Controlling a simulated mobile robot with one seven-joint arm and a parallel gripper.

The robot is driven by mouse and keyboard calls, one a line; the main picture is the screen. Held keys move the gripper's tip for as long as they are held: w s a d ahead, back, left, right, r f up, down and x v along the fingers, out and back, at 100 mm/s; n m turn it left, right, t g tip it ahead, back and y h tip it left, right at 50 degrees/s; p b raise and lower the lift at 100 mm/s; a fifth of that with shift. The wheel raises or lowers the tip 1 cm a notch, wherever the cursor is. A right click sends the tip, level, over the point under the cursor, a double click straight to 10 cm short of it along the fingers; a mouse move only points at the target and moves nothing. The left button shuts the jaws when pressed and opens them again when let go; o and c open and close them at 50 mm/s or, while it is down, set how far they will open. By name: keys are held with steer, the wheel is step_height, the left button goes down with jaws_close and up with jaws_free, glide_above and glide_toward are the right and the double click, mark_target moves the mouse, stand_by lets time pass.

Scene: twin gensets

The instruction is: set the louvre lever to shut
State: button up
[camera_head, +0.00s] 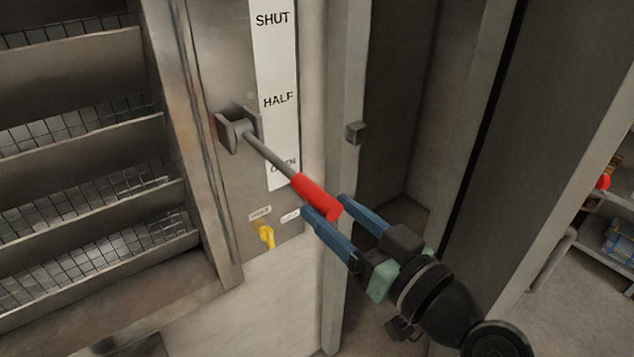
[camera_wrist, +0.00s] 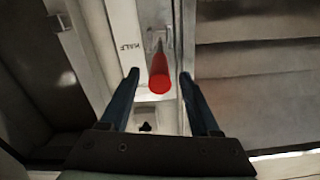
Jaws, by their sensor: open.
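The louvre lever (camera_head: 270,153) is a grey rod with a red grip (camera_head: 318,196), pivoted on a bracket (camera_head: 236,129) on the metal panel. It slopes down to the right across the OPEN mark of the white label strip (camera_head: 278,60), which reads SHUT at top, HALF in the middle and OPEN at bottom. My gripper (camera_head: 325,204) is open at the red grip's end. In the wrist view the red grip (camera_wrist: 160,76) shows between the two blue fingers (camera_wrist: 159,78), with gaps on both sides. I cannot tell how deep it lies between them.
Louvre slats (camera_head: 75,133) with mesh behind fill the left side. A yellow key-like handle (camera_head: 265,235) sits below the lever on the panel. A grey upright post (camera_head: 345,120) with a small block stands right of the panel. Shelves (camera_head: 612,225) stand at the far right.

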mark_target(317, 199)
steer(key=shift+p+x, duration=0.55)
steer(key=shift+x, duration=1.55)
jaws_close()
